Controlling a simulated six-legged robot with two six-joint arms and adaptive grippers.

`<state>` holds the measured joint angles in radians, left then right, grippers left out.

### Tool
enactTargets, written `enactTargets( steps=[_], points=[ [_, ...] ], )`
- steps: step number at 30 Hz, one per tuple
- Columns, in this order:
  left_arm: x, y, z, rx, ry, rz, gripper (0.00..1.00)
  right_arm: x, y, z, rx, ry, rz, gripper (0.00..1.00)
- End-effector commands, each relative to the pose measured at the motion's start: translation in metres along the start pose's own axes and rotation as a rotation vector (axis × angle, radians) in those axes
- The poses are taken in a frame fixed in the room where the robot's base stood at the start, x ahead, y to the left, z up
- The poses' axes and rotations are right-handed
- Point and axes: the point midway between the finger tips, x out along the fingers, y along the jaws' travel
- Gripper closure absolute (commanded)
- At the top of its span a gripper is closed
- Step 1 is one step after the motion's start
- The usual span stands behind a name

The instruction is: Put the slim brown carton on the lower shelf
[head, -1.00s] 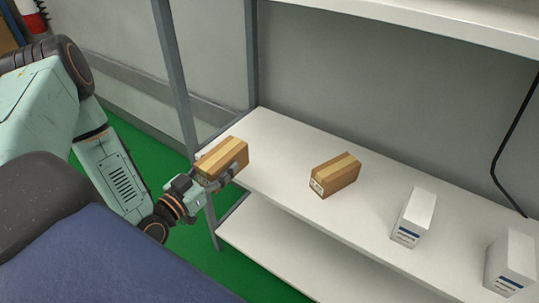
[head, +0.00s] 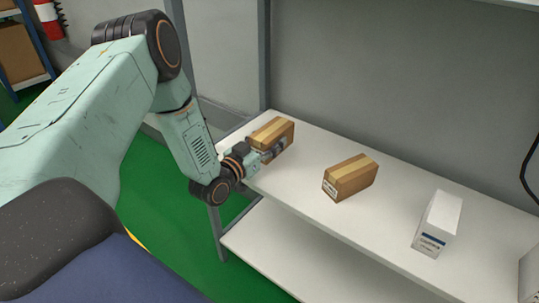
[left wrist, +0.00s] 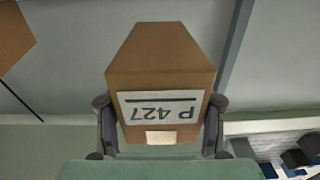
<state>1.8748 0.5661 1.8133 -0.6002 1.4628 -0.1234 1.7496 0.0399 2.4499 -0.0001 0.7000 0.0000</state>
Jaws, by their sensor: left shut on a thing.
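My left gripper (head: 276,150) is shut on a brown carton (head: 268,132) with a lighter tape stripe, at the left end of the white shelf board (head: 300,178). I cannot tell whether the carton touches the board. In the left wrist view the carton (left wrist: 160,72) sits between both fingers of the gripper (left wrist: 160,104), its label "P 427" upside down. A second brown carton (head: 350,178) lies apart on the same board, to the right; a brown carton also shows in the left wrist view (left wrist: 12,38). A lower white board (head: 275,258) is below, bare where visible. My right gripper is not in view.
A white box (head: 437,224) stands further right on the board, and another (head: 531,278) is cut off at the right edge. A grey upright post (head: 265,65) rises behind the held carton. The board is clear between the two brown cartons.

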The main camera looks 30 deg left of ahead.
Motion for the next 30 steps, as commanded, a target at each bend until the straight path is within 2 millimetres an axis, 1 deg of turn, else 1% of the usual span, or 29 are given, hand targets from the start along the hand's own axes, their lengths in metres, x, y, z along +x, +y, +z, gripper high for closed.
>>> enactTargets(
  steps=[4, 8, 11, 18, 23, 24, 30],
  points=[
    [0.001, 0.001, 0.014, 0.002, 0.001, 0.002, 0.80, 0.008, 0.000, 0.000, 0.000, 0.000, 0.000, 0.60],
    [0.000, 0.001, 0.035, 0.002, 0.000, 0.002, 0.80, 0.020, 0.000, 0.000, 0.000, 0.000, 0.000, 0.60],
    [0.004, 0.000, 0.039, 0.002, 0.003, 0.001, 0.80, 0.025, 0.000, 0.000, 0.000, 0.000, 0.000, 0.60],
    [0.004, 0.000, 0.037, 0.001, 0.002, 0.001, 0.80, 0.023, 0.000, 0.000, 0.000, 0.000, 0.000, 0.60],
    [0.004, 0.000, 0.042, 0.001, 0.001, 0.001, 0.80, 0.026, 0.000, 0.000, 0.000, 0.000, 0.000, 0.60],
    [0.004, 0.000, 0.041, 0.001, 0.000, 0.001, 0.41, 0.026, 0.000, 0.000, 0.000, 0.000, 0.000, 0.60],
    [0.004, 0.000, 0.041, 0.001, 0.000, 0.001, 0.24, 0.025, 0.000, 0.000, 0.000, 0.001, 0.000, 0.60]
  ],
)
